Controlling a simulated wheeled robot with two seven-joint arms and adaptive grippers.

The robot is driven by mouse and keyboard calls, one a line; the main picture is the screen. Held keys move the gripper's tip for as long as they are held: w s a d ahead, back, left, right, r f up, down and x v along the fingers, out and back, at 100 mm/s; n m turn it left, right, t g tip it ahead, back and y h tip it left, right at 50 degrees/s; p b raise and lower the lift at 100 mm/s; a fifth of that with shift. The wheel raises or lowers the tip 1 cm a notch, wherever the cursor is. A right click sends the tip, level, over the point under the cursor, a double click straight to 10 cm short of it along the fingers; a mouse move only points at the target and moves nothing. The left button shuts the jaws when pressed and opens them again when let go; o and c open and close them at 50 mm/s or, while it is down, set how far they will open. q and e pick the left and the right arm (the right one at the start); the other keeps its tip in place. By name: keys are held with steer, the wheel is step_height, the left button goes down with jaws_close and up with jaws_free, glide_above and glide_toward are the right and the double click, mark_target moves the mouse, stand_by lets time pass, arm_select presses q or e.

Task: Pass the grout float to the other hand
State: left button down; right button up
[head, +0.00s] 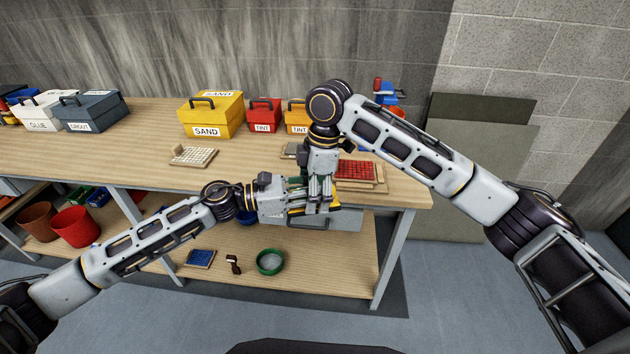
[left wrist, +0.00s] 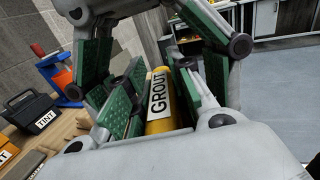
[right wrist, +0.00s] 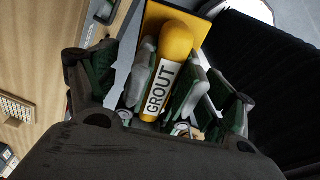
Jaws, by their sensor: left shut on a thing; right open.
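The grout float has a yellow handle marked GROUT, in the left wrist view (left wrist: 158,95) and in the right wrist view (right wrist: 164,75). Its yellow edge (head: 333,209) shows low between the grippers in the head view. My left gripper (head: 312,198) reaches in from the left and is shut on the float. My right gripper (head: 322,188) points down from above at the same place. It is open, with its fingers on either side of the handle. The crowded fingers hide much of the float, and I cannot tell whether the right pads touch it.
The grippers are at the front edge of the wooden bench (head: 130,150). Close by lies a red mosaic panel (head: 355,170). A pale tile sheet (head: 194,156) lies left. Yellow SAND (head: 211,114) and red TINT (head: 264,114) boxes stand behind. A green bowl (head: 270,261) stands on the lower shelf.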

steer(key=shift+a+f, duration=0.1)
steer(key=shift+f, duration=0.55)
steer(key=c, duration=1.1)
arm_select(q)
steer(key=c, duration=1.3)
jaws_free()
arm_select(e)
steer(key=shift+c, duration=0.3)
arm_select(q)
steer(key=shift+a, duration=0.1)
